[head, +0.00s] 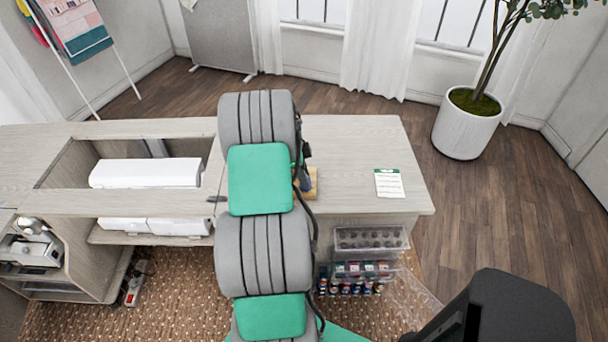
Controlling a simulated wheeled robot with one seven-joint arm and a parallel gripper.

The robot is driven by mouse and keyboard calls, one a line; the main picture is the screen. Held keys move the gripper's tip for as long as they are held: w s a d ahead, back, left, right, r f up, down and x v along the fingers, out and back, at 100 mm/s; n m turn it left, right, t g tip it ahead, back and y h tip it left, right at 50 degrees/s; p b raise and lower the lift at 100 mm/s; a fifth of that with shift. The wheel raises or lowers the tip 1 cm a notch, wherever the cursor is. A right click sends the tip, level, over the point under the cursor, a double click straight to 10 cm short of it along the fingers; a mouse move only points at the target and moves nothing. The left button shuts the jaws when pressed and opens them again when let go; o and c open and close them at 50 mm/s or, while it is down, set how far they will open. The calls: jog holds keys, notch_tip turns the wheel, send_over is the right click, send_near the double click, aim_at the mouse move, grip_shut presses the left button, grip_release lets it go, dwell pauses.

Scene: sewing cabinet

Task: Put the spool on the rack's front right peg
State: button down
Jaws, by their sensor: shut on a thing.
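A small piece of light yellow wood (312,181), likely part of the rack, shows on the cabinet top just right of my arm. The rest of it is hidden behind my arm, so I cannot see its pegs. A small dark blue-grey shape lies against the wood at the arm's edge; I cannot tell whether it is the spool or part of my gripper. My grey and green arm reaches over the cabinet and covers this area. My gripper's fingers are hidden behind it. I cannot make out the spool clearly.
The cabinet top (375,145) is clear around a white and green card (389,183) on the right. A white machine (145,173) lies in the left opening. Clear bins (370,239) and thread bottles (350,288) hang at the front. A potted plant (466,127) stands right.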

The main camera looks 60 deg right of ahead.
jog(key=c, duration=1)
grip_release()
jog(key=v, duration=0.8)
jog(key=w+a+r+n+t, duration=0.1)
jog(key=w+a+r+n, duration=0.3)
jog(key=a, duration=0.4)
jog(key=w+a+r+n+t+h, duration=0.1)
jog(key=w+a+n, duration=0.4)
jog(key=a+n, duration=0.15)
jog(key=w+a+r+n+t, duration=0.1)
jog(key=w+a+r+n, duration=0.25)
jog(key=a, duration=0.45)
jog(key=s+a+n+t+y, duration=0.1)
jog(key=s+a+n, duration=0.1)
jog(key=a+n, duration=0.6)
jog(key=s+a+n+t+y, duration=0.1)
jog(key=s+a+n+t, duration=0.1)
jog(key=a+n, duration=0.7)
jog(key=a+b, duration=0.1)
jog(key=a, duration=0.7)
jog(key=shift+s+a+f, duration=0.2)
jog(key=shift+s+f, duration=0.15)
jog(key=shift+s, duration=0.05)
